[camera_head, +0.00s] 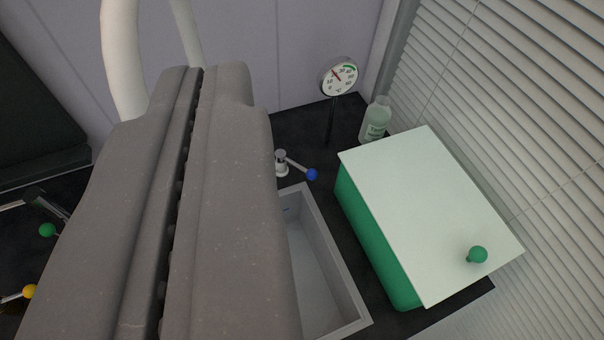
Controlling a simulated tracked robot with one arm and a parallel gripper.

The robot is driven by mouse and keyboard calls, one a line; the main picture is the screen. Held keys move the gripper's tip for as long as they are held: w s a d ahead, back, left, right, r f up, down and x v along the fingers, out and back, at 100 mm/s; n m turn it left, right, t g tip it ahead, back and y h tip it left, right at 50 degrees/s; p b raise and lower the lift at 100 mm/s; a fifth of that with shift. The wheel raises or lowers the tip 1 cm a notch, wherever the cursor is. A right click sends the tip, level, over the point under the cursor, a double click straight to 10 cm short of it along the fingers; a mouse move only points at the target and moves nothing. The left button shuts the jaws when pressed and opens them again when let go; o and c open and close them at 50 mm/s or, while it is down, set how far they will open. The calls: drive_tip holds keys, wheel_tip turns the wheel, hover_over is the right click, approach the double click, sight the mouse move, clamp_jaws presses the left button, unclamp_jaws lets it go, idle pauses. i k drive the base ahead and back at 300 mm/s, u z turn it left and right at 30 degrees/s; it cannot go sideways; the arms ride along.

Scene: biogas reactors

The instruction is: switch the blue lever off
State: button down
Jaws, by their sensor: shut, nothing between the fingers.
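The blue lever (311,174) is a short metal handle with a blue ball at its end. It comes from a small silver fitting (281,163) on the dark bench and points to the right and slightly toward me. My gripper (205,72) fills the left middle of the view as two grey fingers pressed together, with nothing between them. Its tips lie to the left of the lever in the picture and appear apart from it. The gripper hides part of the bench to the left of the fitting.
A grey basin (352,300) lies below the lever. A green box with a white lid (425,205) and green knob stands right. A dial gauge (340,76) and a bottle (376,120) stand behind. Green (47,230) and yellow (29,291) ball levers are at left.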

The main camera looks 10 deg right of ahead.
sight(281, 155)
drive_tip(key=u, duration=0.8)
drive_tip(key=k, duration=0.9)
drive_tip(key=z, duration=0.75)
drive_tip(key=i, duration=1)
